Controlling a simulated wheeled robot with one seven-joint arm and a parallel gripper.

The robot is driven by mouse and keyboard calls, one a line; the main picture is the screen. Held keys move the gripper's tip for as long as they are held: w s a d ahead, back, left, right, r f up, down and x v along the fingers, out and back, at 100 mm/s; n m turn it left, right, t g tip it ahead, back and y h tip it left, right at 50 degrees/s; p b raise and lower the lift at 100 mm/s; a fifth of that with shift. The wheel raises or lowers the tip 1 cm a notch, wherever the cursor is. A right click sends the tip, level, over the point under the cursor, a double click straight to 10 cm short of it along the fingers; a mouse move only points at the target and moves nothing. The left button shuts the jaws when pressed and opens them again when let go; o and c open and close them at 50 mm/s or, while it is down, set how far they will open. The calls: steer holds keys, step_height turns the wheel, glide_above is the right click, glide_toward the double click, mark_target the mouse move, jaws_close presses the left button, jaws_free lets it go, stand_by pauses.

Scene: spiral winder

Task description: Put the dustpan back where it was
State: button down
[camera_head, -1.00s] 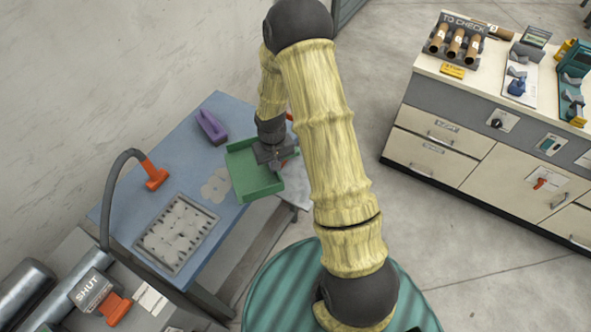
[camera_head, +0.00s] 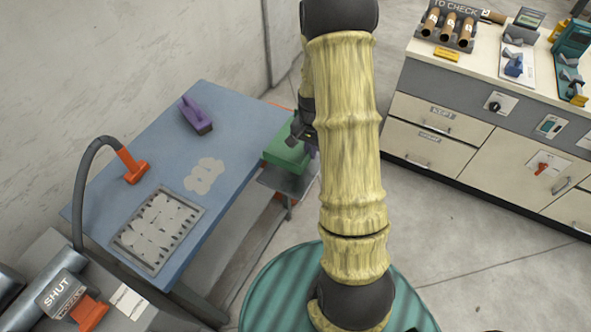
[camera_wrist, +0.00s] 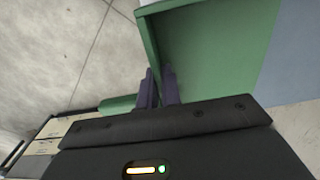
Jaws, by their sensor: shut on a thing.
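The green dustpan (camera_head: 287,152) is at the right end of the blue table, over a grey shelf (camera_head: 288,180) on the table's end. My gripper (camera_head: 308,142) is at the dustpan's right side, partly hidden behind my yellow-sleeved arm. In the wrist view my gripper (camera_wrist: 160,88) is shut on the dustpan, whose green pan (camera_wrist: 215,50) fills the upper right. A green handle-like part (camera_wrist: 117,104) shows left of the fingers. I cannot tell whether the dustpan touches the shelf.
The blue table (camera_head: 225,120) holds a purple-handled brush (camera_head: 196,115), a pale patch (camera_head: 204,176), a grey tray (camera_head: 158,230) of pale discs and an orange-ended hose (camera_head: 132,166). A drawer cabinet (camera_head: 440,130) stands right, with clear floor between.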

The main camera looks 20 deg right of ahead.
stand_by(0.3)
steer(key=shift+f+p, duration=0.55)
steer(key=shift+f, duration=2.3)
steer(key=shift+f+p, duration=0.35)
steer(key=shift+f, duration=1.75)
steer(key=shift+f, duration=0.15)
steer(key=c, duration=1.6)
jaws_free()
